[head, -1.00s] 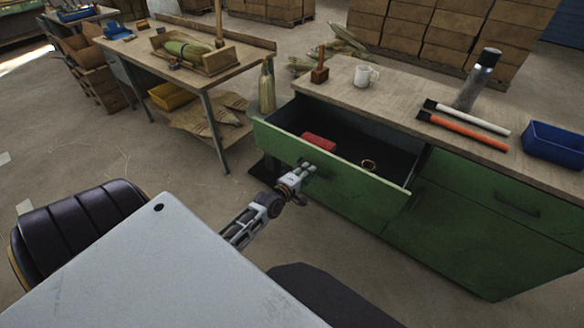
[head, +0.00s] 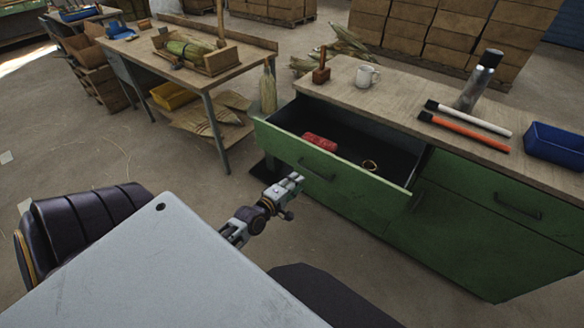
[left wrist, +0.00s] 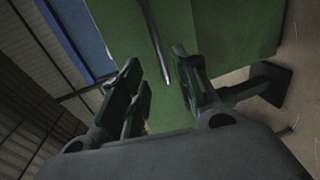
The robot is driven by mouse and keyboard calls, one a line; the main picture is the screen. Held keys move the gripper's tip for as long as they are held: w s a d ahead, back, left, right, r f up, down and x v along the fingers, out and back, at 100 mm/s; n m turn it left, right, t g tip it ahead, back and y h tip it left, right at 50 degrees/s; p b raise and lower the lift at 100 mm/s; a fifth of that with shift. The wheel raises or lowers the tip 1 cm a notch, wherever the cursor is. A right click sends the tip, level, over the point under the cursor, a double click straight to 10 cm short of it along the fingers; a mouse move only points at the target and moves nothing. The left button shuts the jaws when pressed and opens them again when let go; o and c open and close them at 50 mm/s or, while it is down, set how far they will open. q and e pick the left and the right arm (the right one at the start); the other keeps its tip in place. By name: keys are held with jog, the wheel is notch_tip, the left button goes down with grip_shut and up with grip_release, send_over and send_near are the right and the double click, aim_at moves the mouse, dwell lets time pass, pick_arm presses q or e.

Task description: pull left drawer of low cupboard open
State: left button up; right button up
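The green low cupboard (head: 455,240) stands at the right in the head view. Its left drawer (head: 335,182) is pulled out, and its dark inside shows. The drawer holds a red item (head: 319,141) and a small ring-shaped item (head: 369,165). The drawer handle (head: 317,170) is a dark bar on its front. My left gripper (head: 296,181) is in front of the drawer, apart from the handle. In the left wrist view its two fingers (left wrist: 160,88) are spread with nothing between them, and the handle (left wrist: 156,45) lies beyond the tips. My right gripper is not in view.
On the cupboard top are a wooden mallet (head: 321,68), a white mug (head: 367,76), a grey flask (head: 478,82), an orange rod (head: 465,132), a white rod (head: 470,119) and a blue bin (head: 556,145). A workbench (head: 215,75) stands at the left. Floor between is clear.

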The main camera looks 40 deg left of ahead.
pick_arm(q)
jog(key=shift+s+r, duration=0.2)
jog(key=shift+s, duration=0.5)
jog(key=s+d+f+m+g, duration=0.1)
jog(key=s+f+m+g, duration=0.2)
jog(key=f, duration=0.8)
jog(key=s+f+m+g, duration=0.25)
jog(key=s+f, duration=0.25)
jog(key=f, duration=0.6)
jog(key=s+d+f+m+g, duration=0.15)
jog(key=s+f+m, duration=0.25)
jog(key=f, duration=0.7)
jog(key=s+f+m+g, duration=0.3)
jog(key=s+f+m, duration=0.2)
jog(key=s+f, duration=0.4)
jog(key=s+d+f+m+g, duration=0.1)
jog(key=s+f+m+g, duration=0.3)
jog(key=s+f, duration=0.5)
jog(key=s+m, duration=0.2)
jog(key=s, duration=0.6)
jog(key=shift+s+f+y, duration=0.25)
jog(key=shift+f+y, duration=0.05)
jog(key=shift+f, duration=0.05)
jog(key=shift+w, duration=0.1)
